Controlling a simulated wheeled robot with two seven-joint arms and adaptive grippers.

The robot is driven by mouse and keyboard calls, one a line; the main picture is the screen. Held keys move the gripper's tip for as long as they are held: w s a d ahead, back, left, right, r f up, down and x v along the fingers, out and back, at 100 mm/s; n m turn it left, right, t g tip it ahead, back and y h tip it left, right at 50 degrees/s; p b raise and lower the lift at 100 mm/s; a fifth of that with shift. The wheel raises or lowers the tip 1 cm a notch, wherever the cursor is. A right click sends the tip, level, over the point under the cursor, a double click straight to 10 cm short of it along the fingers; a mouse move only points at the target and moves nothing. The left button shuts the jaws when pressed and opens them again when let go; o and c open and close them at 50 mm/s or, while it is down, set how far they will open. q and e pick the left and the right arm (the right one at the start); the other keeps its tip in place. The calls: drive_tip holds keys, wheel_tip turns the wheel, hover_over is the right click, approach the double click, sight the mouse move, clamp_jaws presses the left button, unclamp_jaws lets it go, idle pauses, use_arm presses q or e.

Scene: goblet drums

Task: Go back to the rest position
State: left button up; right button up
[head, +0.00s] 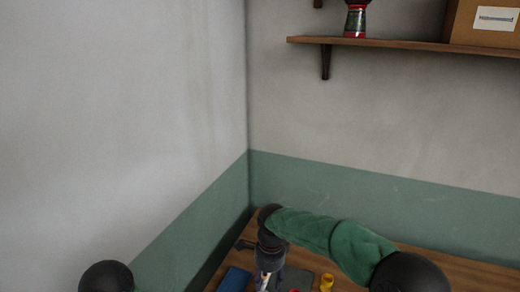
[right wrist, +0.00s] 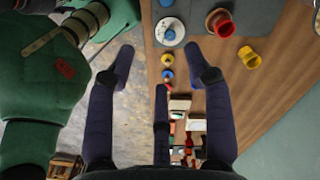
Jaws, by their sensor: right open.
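My right gripper (right wrist: 164,76) shows in the right wrist view with its dark fingers spread, open and with nothing between them. It hangs above the wooden table (right wrist: 258,90). In the head view my right arm, in a green sleeve, reaches in from the right and bends down at the table, and the gripper itself is hard to make out there. My left gripper is out of view. Only a dark round joint of my left arm shows at the bottom left of the head view.
A red cup-like piece (right wrist: 223,27) and a yellow one (right wrist: 249,57) are on the table, near a white disc (right wrist: 170,31). Several small items lie beyond the fingers. A red-and-dark goblet drum (head: 355,20) and a cardboard box (head: 480,24) stand on a wall shelf (head: 400,43).

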drive_tip(key=s+d+f+n+y, duration=0.1)
drive_tip(key=s+f+n, duration=0.1)
drive_tip(key=f, duration=0.5)
drive_tip(key=s+d+f+n+y, duration=0.1)
drive_tip(key=s+d+f+n, duration=0.1)
drive_tip(key=f, duration=0.6)
drive_tip(key=s+d+f+n+y, duration=0.1)
drive_tip(key=s+d+f+n, duration=0.3)
drive_tip(key=s+f, duration=0.65)
drive_tip(key=s+d+f+n, duration=0.3)
drive_tip(key=s+f+n, duration=0.35)
drive_tip(key=s, duration=0.65)
wheel_tip(320, 180, down, 12)
drive_tip(key=w+a+b, duration=0.2)
drive_tip(key=b, duration=0.9)
drive_tip(key=shift+w+a+t+b, duration=0.15)
drive_tip(key=shift+w+t+b, duration=0.15)
drive_tip(key=shift+w+t, duration=0.1)
